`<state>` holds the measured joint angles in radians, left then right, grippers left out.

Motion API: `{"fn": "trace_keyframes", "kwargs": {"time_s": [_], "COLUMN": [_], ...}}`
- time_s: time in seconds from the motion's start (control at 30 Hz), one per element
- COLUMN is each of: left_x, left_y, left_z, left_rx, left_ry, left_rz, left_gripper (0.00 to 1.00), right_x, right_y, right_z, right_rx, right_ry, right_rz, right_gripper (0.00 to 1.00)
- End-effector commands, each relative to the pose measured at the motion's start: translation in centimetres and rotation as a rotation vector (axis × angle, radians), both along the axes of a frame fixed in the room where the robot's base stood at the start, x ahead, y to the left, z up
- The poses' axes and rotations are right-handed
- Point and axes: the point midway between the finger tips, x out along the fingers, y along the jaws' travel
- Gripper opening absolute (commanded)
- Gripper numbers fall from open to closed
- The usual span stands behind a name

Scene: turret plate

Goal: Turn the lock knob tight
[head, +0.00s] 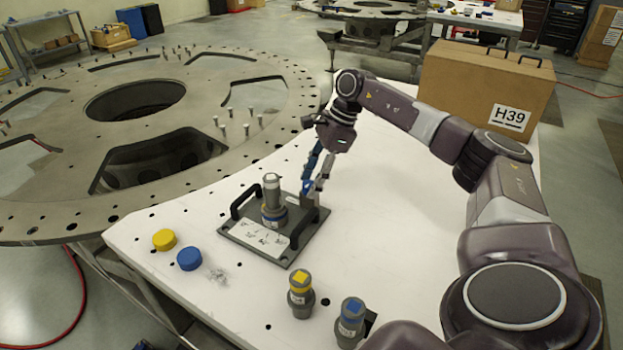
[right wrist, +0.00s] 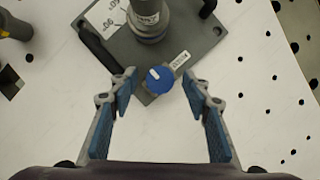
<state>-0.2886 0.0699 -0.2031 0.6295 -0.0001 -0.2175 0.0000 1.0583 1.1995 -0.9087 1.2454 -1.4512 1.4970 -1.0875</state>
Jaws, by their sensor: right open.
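The lock knob (right wrist: 160,80) is a round blue knob with a white mark toward its upper left. It sits at the corner of a dark grey base plate (right wrist: 115,50), beside a small labelled tab. In the head view the base plate (head: 238,238) lies on the white table with two black handles and an upright grey cylinder (head: 272,195). My right gripper (head: 314,184) is open above that corner. In the right wrist view its fingertips (right wrist: 159,74) are on either side of the knob, with gaps showing. My left gripper is not in view.
A yellow cap (head: 164,239) and a blue cap (head: 189,258) lie at the table's left. A yellow-topped cylinder (head: 301,294) and a blue-topped one (head: 350,322) stand in front. A box marked H39 (head: 470,80) stands behind. The big turret plate (head: 60,215) is at left.

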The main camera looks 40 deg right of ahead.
Motion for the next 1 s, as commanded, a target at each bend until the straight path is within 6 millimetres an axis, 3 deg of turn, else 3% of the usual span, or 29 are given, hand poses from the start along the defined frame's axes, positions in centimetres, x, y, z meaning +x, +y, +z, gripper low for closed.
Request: {"fn": "trace_keyframes", "kwargs": {"time_s": [0.07,0.43,0.77,1.0], "left_x": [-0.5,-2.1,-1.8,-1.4], "left_y": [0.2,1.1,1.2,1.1], "left_z": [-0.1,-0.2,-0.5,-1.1], "left_rx": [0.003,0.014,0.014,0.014], "left_ry": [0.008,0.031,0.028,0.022], "left_rz": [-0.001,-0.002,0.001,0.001], "left_gripper": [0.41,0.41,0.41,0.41], "right_x": [0.0,0.0,0.0,-0.1], "right_y": [0.0,0.0,0.0,0.0], "right_z": [0.0,0.0,0.0,-0.1], "right_rx": [0.0,0.0,0.0,-0.001], "right_ry": [0.0,0.0,0.0,-0.001], "right_rz": [0.0,0.0,-0.053,-0.208], "right_gripper": [0.42,0.03,0.03,0.03]}}
